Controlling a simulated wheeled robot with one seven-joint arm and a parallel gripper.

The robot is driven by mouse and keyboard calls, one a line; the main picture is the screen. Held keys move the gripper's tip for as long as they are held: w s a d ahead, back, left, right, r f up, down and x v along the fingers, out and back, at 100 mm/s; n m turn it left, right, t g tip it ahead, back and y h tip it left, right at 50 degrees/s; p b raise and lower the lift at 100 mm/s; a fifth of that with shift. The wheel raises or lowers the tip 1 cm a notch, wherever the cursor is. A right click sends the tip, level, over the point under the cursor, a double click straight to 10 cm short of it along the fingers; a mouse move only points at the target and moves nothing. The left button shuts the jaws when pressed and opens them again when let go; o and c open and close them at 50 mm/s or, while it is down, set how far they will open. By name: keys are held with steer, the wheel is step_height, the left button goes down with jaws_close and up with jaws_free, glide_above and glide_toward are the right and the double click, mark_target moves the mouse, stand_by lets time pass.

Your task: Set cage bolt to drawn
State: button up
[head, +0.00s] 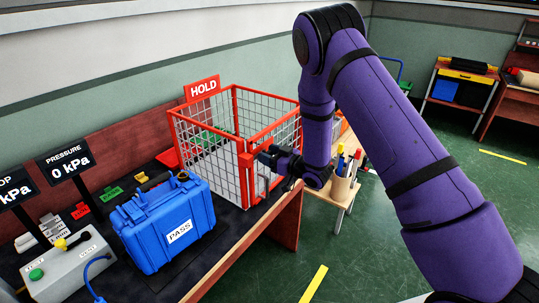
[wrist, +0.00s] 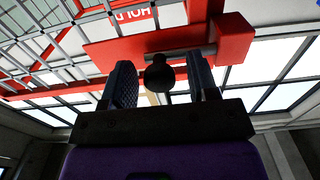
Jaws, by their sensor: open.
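The red-framed wire cage (head: 208,128) stands on the bench with a red HOLD sign (head: 202,87) at its back. In the wrist view, the cage bolt is a grey rod (wrist: 190,54) along a red plate (wrist: 120,52), with a round black knob (wrist: 159,75) on it. My gripper (wrist: 163,85) is open, with one finger on each side of the knob and visible gaps on both sides. In the head view my gripper (head: 268,160) is at the cage's near corner post. The bolt is not clear there, and I cannot tell whether it is drawn.
A blue case (head: 165,222) marked PASS stands on the bench left of the cage. A grey control box (head: 68,268) with a green button and a pressure sign (head: 68,166) reading 0 kPa are further left. A pen cup (head: 343,188) is right of my gripper.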

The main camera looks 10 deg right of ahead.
mark_target(266, 145)
jaws_close()
steer(key=shift+w+d, duration=1.3)
steer(key=shift+d, duration=0.15)
jaws_free()
steer(key=shift+d, duration=0.1)
steer(key=v, duration=1)
steer(key=shift+s+d, duration=0.2)
steer(key=shift+s, duration=0.1)
